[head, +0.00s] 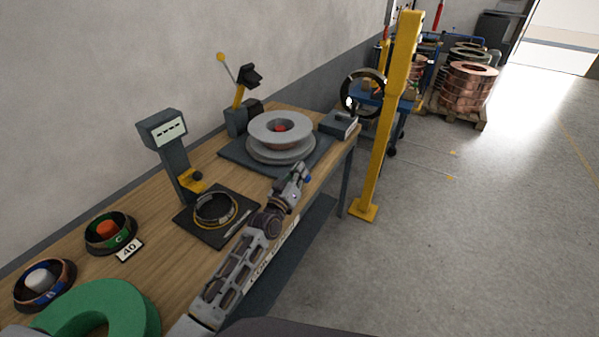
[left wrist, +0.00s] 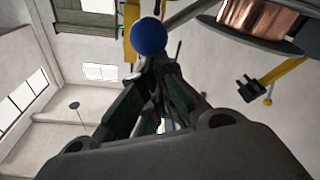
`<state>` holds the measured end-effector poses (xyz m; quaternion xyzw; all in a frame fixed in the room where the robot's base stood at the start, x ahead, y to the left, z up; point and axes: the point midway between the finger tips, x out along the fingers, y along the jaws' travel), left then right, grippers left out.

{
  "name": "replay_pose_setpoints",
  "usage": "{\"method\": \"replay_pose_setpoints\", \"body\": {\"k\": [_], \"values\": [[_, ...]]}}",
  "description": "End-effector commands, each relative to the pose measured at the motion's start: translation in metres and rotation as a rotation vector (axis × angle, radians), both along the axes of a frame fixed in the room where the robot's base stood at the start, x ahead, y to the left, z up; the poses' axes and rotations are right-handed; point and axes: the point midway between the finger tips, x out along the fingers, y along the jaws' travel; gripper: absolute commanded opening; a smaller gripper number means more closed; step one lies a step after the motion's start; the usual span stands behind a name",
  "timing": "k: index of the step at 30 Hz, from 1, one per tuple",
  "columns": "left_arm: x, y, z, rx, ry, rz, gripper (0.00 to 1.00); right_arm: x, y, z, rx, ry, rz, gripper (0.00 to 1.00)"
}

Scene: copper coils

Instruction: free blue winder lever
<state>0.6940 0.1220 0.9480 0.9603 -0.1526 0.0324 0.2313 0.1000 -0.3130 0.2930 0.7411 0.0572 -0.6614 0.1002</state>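The winder (head: 280,130) is a grey flanged spool with a red centre on a dark base at the far end of the bench. The blue ball knob (head: 308,179) of its lever sits at the bench's front edge. My left gripper (head: 299,170) is right at this knob. In the left wrist view the knob (left wrist: 148,37) stands at the tips of my converging fingers (left wrist: 160,68), with a grey rod behind it. I cannot tell whether the fingers are closed on it. My right gripper is out of view.
A yellow post (head: 385,120) stands beyond the bench end. A scale-like stand (head: 172,145), a dark pad with a wire ring (head: 215,211), two small bowls (head: 110,233) and a green ring (head: 105,305) are on the bench. Floor on the right is clear.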

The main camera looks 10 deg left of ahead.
Motion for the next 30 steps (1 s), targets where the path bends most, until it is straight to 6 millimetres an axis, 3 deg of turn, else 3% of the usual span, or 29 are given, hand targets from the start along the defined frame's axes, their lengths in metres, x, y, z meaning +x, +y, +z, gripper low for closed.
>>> {"method": "replay_pose_setpoints", "body": {"k": [11,30], "values": [[-0.007,0.0,-0.007,0.001,0.012,-0.004,0.0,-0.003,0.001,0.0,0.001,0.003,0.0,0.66],[-0.056,0.016,-0.011,0.0,0.006,-0.001,0.0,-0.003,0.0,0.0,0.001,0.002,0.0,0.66]]}}
